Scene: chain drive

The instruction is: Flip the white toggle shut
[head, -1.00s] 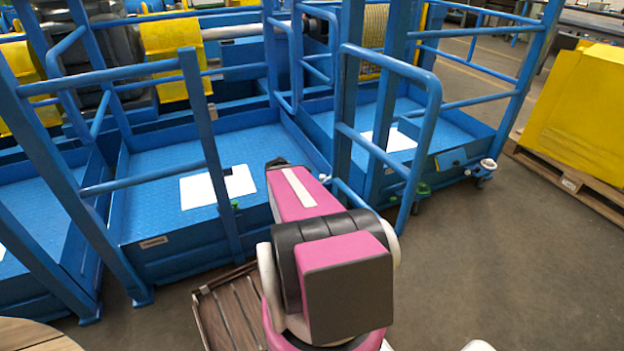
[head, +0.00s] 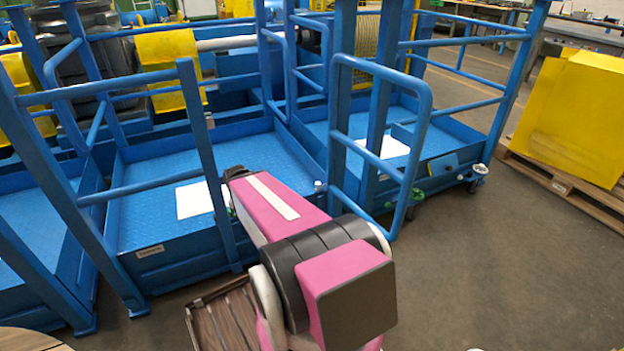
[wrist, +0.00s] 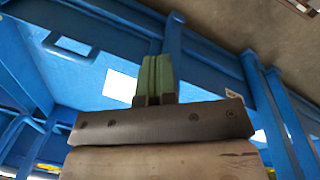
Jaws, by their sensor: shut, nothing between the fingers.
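A small white knob-like part (head: 478,169), which looks like the white toggle, sits at the front right corner of the right blue platform. Its exact position, open or shut, is too small to tell. My gripper (wrist: 154,76) shows in the wrist view as two green fingers pressed together with nothing between them. They point over blue railings and decking, and no white toggle can be made out there. The arm reaches toward the left platform, well left of the white part.
A blue railing frame (head: 426,110) stands between my arm and the white part. A green part (head: 417,196) is at its foot. White sheets (head: 196,199) lie on the decks. A yellow box (head: 575,115) on a pallet stands right. The floor (head: 480,260) at front right is clear.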

